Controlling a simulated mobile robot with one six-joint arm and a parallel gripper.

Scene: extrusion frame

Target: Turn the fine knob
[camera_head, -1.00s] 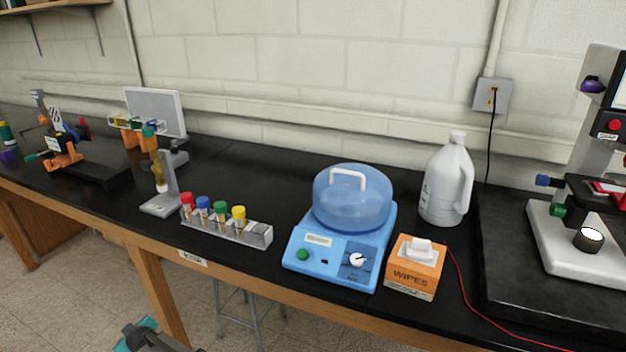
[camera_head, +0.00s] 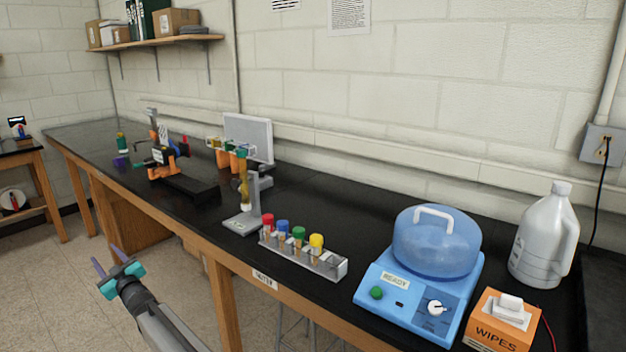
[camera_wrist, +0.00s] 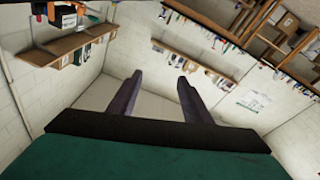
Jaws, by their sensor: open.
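My gripper (camera_head: 107,260) is at the lower left of the head view, over the floor in front of the bench. Its two purple fingers are apart with nothing between them; they also show in the wrist view (camera_wrist: 158,86), pointing at a far wall. No knob is labelled as fine. An orange and black instrument (camera_head: 165,162) with small coloured parts stands far along the bench, well apart from my gripper; its knobs are too small to tell. A blue centrifuge (camera_head: 383,286) with a white dial (camera_head: 435,307) stands at the right.
The black bench (camera_head: 330,205) runs from far left to lower right. A tube rack (camera_head: 328,264), a grey stand (camera_head: 256,200), a wipes box (camera_head: 494,333) and a white jug (camera_head: 545,240) stand on it. Floor (camera_head: 60,290) is clear at the left.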

